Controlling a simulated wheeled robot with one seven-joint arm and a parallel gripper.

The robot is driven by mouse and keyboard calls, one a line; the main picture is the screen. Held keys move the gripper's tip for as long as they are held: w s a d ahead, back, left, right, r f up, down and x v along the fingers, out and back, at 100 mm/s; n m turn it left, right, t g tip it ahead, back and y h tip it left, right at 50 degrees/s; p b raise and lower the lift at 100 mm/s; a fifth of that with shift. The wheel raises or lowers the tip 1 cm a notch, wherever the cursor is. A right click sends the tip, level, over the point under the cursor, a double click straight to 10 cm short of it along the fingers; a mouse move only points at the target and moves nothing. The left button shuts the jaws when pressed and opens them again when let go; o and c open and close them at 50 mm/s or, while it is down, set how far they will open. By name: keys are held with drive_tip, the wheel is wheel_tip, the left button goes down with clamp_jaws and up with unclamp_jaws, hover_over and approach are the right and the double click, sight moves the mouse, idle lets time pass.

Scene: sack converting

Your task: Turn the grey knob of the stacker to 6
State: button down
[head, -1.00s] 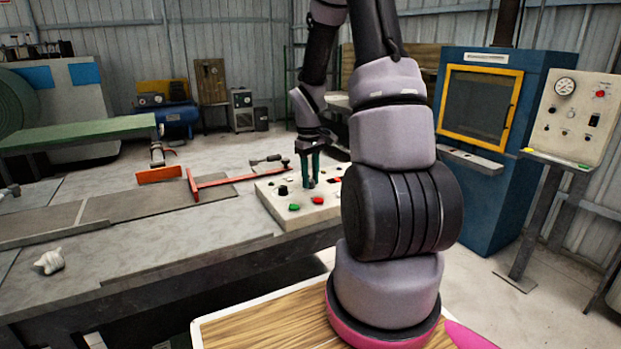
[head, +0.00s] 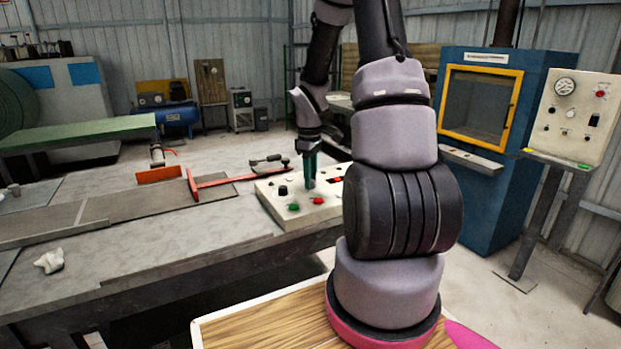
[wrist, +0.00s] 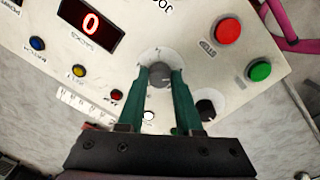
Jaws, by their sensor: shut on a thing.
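The stacker's control panel (head: 270,206) is a pale sloped box on the bench. It fills much of the wrist view (wrist: 195,50). The grey knob (wrist: 159,76) sits on a pale round dial there. My gripper (wrist: 160,78) has its two green fingers on either side of the knob, shut on it. In the head view my gripper (head: 309,184) points straight down at the panel, and the knob is hidden by the fingers. The dial's marks are too small to read, so the knob's setting cannot be told.
A black knob (wrist: 206,108) lies close to the right finger. A red button (wrist: 228,31) and a green button (wrist: 260,70) are further right. A red display (wrist: 91,23) reads 0. An orange-red bar (head: 215,182) lies left of the panel.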

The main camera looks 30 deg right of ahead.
drive_tip(key=c, duration=0.6)
unclamp_jaws()
wheel_tip(320, 180, up, 11)
drive_tip(key=shift+s+a+f, duration=0.1)
drive_tip(key=shift+a, duration=0.05)
